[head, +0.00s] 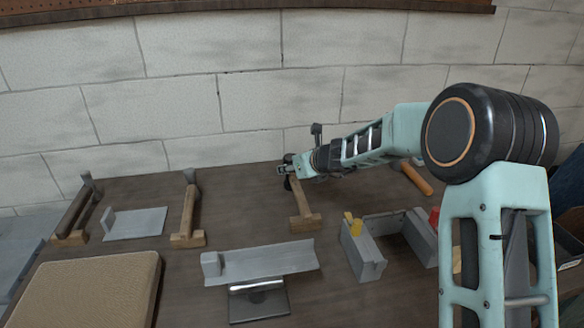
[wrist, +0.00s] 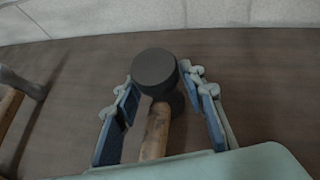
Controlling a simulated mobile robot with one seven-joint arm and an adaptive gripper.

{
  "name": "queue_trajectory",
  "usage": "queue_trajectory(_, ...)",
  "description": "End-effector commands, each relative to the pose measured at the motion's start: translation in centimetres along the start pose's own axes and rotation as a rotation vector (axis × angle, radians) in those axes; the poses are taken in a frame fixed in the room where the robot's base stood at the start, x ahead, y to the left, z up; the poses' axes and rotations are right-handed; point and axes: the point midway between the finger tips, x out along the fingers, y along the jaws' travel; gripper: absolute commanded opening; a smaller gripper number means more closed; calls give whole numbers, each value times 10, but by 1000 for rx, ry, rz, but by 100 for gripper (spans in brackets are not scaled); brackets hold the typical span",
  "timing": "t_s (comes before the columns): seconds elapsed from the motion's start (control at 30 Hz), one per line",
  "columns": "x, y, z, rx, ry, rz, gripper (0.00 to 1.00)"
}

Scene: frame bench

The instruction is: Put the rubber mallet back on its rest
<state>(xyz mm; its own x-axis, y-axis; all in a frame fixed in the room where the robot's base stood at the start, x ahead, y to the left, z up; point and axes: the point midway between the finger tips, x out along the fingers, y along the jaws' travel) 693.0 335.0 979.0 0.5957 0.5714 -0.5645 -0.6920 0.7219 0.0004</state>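The rubber mallet has a round black head (wrist: 155,70) and a wooden handle (wrist: 155,132) in the wrist view. In the head view its handle (head: 300,203) runs toward the front, with a wooden crosspiece (head: 306,222) at its near end; the head is partly hidden by my gripper (head: 287,170). In the wrist view my gripper (wrist: 162,92) is open, one finger on each side of the mallet. Gaps show between the fingers and the handle. I cannot tell which piece is the mallet's rest.
A second wooden-handled tool (head: 189,205) and a darker one (head: 77,210) lie to the left. Grey holders (head: 140,224) (head: 265,262), a grey fixture (head: 362,250) with yellow and red parts and an orange handle (head: 416,180) are around. A block wall (head: 180,105) stands behind.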

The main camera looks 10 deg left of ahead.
Motion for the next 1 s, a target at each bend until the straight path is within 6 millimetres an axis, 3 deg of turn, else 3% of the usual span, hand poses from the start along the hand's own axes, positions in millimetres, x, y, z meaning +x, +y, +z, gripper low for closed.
queue_trajectory(0.47,-9,-1,4,-1,-2,-2,43)
queue_trajectory(1.0,-102,-1,4,-1,-1,-2,43)
